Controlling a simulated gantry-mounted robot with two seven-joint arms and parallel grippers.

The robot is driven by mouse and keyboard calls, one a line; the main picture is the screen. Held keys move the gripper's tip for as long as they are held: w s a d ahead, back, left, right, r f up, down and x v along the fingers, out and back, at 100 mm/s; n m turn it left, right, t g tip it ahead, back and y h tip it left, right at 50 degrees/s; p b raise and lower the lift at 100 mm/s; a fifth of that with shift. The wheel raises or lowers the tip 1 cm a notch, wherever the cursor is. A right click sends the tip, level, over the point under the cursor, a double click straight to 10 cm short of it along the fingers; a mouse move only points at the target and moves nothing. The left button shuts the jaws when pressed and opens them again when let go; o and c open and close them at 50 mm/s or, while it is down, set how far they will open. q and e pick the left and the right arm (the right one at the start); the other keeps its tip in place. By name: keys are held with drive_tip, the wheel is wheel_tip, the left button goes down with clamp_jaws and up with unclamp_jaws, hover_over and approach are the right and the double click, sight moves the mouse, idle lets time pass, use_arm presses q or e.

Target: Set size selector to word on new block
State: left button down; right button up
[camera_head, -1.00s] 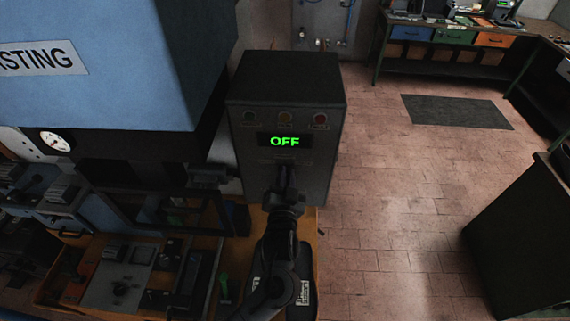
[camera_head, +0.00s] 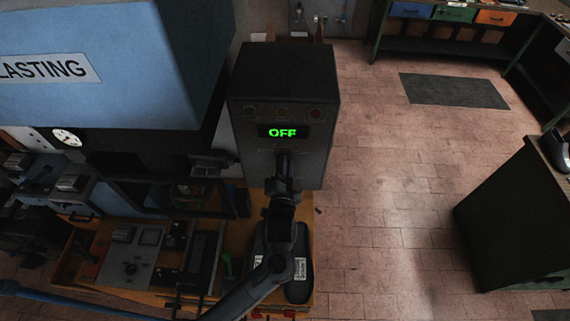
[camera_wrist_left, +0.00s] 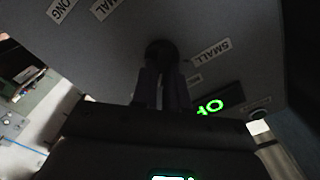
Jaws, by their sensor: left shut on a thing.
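The grey control box (camera_head: 318,160) shows a green "OFF" display (camera_head: 283,132). My left gripper (camera_head: 283,165) is against its front below the display. In the left wrist view its fingers (camera_wrist_left: 163,88) are shut on the dark round selector knob (camera_wrist_left: 160,49). A "SMALL" label (camera_wrist_left: 211,51) is right of the knob; other labels lie at upper left, one ending in "ONG" (camera_wrist_left: 61,9), the other cut off. Dark shoe-shaped blocks (camera_head: 298,287) with small white labels lie below the box, partly behind my left arm; I cannot read their words. My right gripper is out of view.
A big blue machine (camera_head: 80,95) marked "LASTING" fills the left. A cluttered wooden bench (camera_head: 150,297) with switches and levers is below it. A dark cabinet (camera_head: 515,230) stands right. Tiled floor between is clear.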

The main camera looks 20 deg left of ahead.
use_arm(q)
drive_tip(key=c, duration=1.1)
unclamp_jaws()
drive_tip(key=shift+c, duration=0.2)
drive_tip(key=b+v, duration=0.2)
drive_tip(key=v, duration=0.9)
drive_tip(key=shift+b, duration=0.4)
drive_tip(key=shift+f, duration=0.1)
